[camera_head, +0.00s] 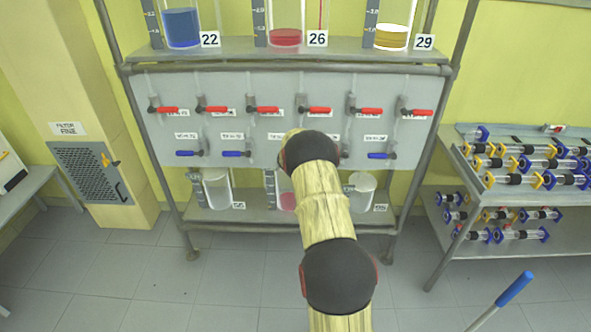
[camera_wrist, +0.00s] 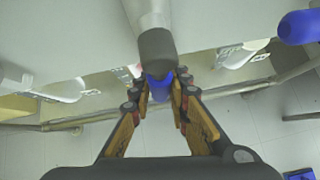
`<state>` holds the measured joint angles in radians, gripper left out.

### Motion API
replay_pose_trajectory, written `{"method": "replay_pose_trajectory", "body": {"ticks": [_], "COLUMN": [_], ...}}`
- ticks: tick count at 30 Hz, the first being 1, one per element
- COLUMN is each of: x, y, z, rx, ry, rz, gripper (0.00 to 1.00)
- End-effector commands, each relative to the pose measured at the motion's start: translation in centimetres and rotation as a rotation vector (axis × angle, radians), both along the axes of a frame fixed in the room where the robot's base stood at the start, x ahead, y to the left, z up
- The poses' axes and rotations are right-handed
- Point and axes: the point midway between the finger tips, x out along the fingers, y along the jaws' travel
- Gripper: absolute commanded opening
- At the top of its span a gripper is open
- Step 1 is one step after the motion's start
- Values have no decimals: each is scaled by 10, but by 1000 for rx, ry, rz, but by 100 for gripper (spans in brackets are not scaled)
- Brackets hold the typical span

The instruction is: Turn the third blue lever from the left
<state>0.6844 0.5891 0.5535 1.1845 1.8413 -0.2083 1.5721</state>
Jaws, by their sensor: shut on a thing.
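In the head view a row of blue levers runs along the lower part of the grey panel (camera_head: 262,92). I see the first blue lever (camera_head: 188,153), the second (camera_head: 236,153) and one at the right (camera_head: 381,155). My arm covers the middle of the row, so the third lever and my gripper are hidden there. In the wrist view my gripper (camera_wrist: 160,88) is shut on a blue lever (camera_wrist: 157,90), with a finger on each side of it. A grey pipe and dark fitting (camera_wrist: 157,48) stand in front of it. Another blue lever (camera_wrist: 300,27) is at the upper right.
Red levers (camera_head: 265,109) line the panel above the blue ones. Glass vessels stand on the shelf above (camera_head: 230,45) and the shelf below (camera_head: 255,215). A rack of tubes (camera_head: 530,165) stands at the right. The tiled floor in front is mostly clear.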

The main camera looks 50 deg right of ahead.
Motion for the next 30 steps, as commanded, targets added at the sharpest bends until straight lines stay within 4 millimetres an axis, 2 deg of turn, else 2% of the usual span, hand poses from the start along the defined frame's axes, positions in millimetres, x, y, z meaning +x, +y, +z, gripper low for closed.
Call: {"method": "replay_pose_trajectory", "body": {"ticks": [3,4,14,23,30], "x": [-2,-2,-1,-1,-7], "y": [1,1,0,0,11], "z": [-4,-4,-2,0,15], "rx": [4,4,3,1,-1], "ry": [5,4,2,0,-1], "rz": [-2,-3,-1,-1,1], "gripper": [0,18,37,37,37]}}
